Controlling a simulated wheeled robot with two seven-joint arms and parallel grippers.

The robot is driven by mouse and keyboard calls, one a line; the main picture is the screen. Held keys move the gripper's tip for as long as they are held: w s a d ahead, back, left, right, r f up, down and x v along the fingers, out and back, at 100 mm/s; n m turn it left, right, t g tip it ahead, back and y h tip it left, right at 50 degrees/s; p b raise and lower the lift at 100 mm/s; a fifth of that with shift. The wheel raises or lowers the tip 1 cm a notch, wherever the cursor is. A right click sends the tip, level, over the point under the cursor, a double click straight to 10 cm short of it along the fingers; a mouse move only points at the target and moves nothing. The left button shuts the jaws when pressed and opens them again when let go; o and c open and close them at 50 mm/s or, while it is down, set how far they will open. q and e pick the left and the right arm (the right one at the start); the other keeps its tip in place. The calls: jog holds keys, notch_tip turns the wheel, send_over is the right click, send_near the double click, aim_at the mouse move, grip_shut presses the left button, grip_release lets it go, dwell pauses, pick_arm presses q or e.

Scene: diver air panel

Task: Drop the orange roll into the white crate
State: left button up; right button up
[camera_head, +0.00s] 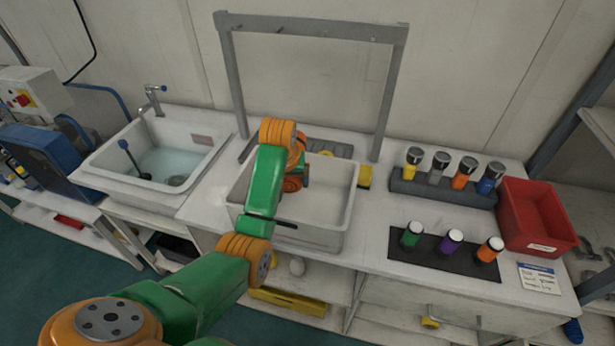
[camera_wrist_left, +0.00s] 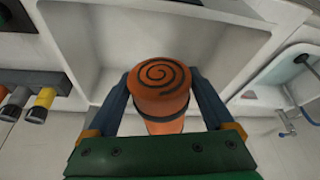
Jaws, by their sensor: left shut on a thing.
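The orange roll (camera_wrist_left: 162,74), with a dark spiral on its end and a dark band around it, is in the left wrist view. My left gripper (camera_wrist_left: 163,96) is shut on it, one finger on each side. The white crate (camera_head: 335,238) stands on the counter in the head view, right of the sink. In the left wrist view its pale inside (camera_wrist_left: 110,50) shows behind the roll, which appears held over it. In the head view my left arm hides part of the crate, and I cannot make out the fingers or the held roll. My right gripper is not in view.
A grey frame (camera_head: 312,26) rises behind the crate. A sink (camera_head: 195,183) is to its left. A grey rack (camera_head: 430,190) with several coloured cylinders, a dark mat (camera_head: 440,263) with three more and a red bin (camera_head: 538,222) are to its right.

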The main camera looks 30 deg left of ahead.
pick_arm(q)
notch_tip(320, 180, down, 6)
jog(key=s, duration=0.1)
jog(key=shift+a, duration=0.2)
jog(key=o, duration=1.5)
jog(key=shift+s, duration=0.1)
jog(key=shift+c, duration=0.2)
jog(key=shift+s+r, duration=0.1)
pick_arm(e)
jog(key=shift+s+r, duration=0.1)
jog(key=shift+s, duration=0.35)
pick_arm(q)
jog(key=shift+d, duration=0.1)
jog(key=b+v, duration=0.1)
jog(key=v, duration=0.6)
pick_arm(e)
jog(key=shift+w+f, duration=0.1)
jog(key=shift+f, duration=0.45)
pick_arm(q)
jog(key=shift+s, duration=0.1)
